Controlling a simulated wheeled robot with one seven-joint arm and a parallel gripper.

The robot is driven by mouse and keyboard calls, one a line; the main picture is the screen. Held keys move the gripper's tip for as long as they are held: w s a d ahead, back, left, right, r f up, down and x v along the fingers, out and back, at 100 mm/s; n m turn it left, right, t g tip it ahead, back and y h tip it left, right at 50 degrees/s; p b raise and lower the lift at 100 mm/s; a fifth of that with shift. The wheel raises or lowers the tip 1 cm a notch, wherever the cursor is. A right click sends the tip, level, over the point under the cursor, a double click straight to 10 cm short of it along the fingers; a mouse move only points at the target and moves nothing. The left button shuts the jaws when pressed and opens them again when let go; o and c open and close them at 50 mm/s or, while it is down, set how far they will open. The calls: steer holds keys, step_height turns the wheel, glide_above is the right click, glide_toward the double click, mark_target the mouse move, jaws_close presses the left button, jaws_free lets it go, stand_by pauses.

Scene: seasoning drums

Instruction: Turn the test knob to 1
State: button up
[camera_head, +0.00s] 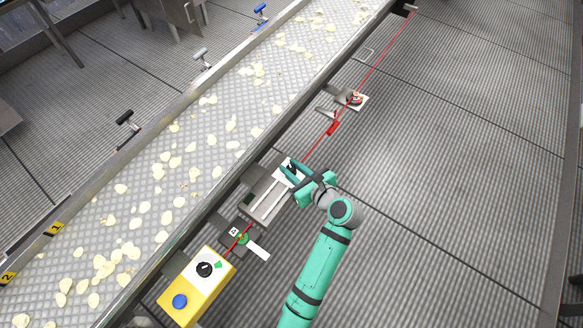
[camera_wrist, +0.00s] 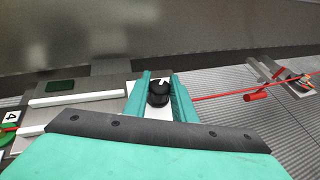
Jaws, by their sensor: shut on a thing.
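A black knob (camera_wrist: 158,95) with a white mark sits on a white plate at the end of a grey panel (camera_head: 266,200) beside the conveyor. In the wrist view, the knob's white mark lies toward its far side. My gripper (camera_wrist: 160,88) has its two green fingers on either side of this knob and is shut on it. In the head view my gripper (camera_head: 291,171) is at the panel's upper end and partly covers the knob. No numbers around the knob can be read.
A yellow box (camera_head: 182,297) with another black knob (camera_head: 205,269) and a blue button (camera_head: 180,301) stands at lower left. A red cord (camera_head: 385,53) runs along the conveyor (camera_head: 165,165), which carries pale chips. A red-topped device (camera_head: 355,99) is farther up. Floor at right is clear.

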steer(key=n+g+y, duration=0.3)
steer(key=n+g, duration=0.1)
steer(key=n, duration=0.1)
steer(key=shift+w+y, duration=0.1)
steer(key=shift+y, duration=0.2)
steer(key=shift+d+n+g+y, duration=0.1)
steer(key=shift+n+g+y, duration=0.4)
steer(key=shift+n+g, duration=0.7)
steer(key=shift+f+g, duration=0.15)
steer(key=shift+g, duration=0.15)
steer(key=o, duration=1.1)
steer(key=shift+c, duration=0.2)
steer(key=v, duration=1.1)
steer(key=shift+f, duration=0.15)
